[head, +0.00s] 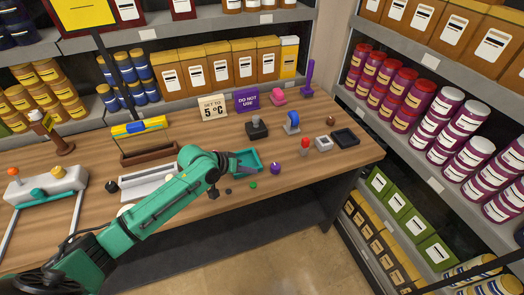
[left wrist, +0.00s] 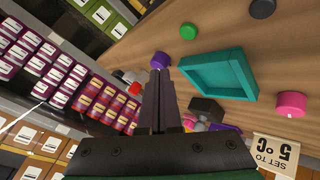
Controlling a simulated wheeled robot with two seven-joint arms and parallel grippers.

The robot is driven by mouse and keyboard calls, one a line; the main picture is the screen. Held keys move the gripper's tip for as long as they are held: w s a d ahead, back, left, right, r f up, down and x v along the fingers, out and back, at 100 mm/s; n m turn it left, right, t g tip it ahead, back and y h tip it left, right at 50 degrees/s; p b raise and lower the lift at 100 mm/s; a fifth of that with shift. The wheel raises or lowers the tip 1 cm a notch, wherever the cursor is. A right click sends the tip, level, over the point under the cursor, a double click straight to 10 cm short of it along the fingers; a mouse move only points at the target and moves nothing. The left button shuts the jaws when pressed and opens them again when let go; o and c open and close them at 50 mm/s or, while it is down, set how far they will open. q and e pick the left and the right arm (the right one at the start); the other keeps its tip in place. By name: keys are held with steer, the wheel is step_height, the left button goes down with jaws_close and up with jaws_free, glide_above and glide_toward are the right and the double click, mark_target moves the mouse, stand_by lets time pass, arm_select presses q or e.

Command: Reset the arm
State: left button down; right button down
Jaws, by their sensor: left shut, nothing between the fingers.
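My green left arm reaches over the wooden table from the left in the head view. Its left gripper (head: 246,154) hangs above the teal tray (head: 248,167), with the grey fingers pointing right. In the left wrist view the fingers of the left gripper (left wrist: 160,88) are pressed together with nothing between them. The purple ball (head: 275,168) lies on the table beyond the fingertips; it also shows in the left wrist view (left wrist: 159,60). The teal tray (left wrist: 246,72) looks empty there. My right gripper is in neither view.
A green piece (head: 253,185) lies near the table's front edge. A black-and-grey device (head: 257,127), a blue ring stand (head: 291,123) and a "SET TO 5 °C" sign (head: 213,107) stand behind. A white tray (head: 148,184) lies partly behind my arm. Stocked shelves border the back and right.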

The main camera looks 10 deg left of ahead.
arm_select(q)
steer(key=s+d+f+m, duration=0.2)
steer(key=s+d, duration=0.1)
steer(key=s, duration=0.2)
steer(key=s+a+g+y, duration=0.1)
steer(key=s+a+y, duration=0.3)
steer(key=s, duration=0.5)
steer(key=s+a+g+y, duration=0.2)
steer(key=s+a, duration=0.5)
steer(key=s, duration=0.1)
steer(key=s+f+g+b, duration=0.1)
steer(key=s+f+b, duration=0.15)
steer(key=f, duration=1.25)
steer(key=s+f+b, duration=0.1)
steer(key=f+b, duration=0.2)
steer(key=f, duration=1.1)
steer(key=s+a+f+g+b, duration=0.1)
steer(key=s+a+f+b, duration=0.2)
steer(key=s+f, duration=1.3)
steer(key=shift+s+a+f+y+b, duration=0.2)
steer(key=shift+f+y+b, duration=0.1)
steer(key=shift+f+b, duration=0.4)
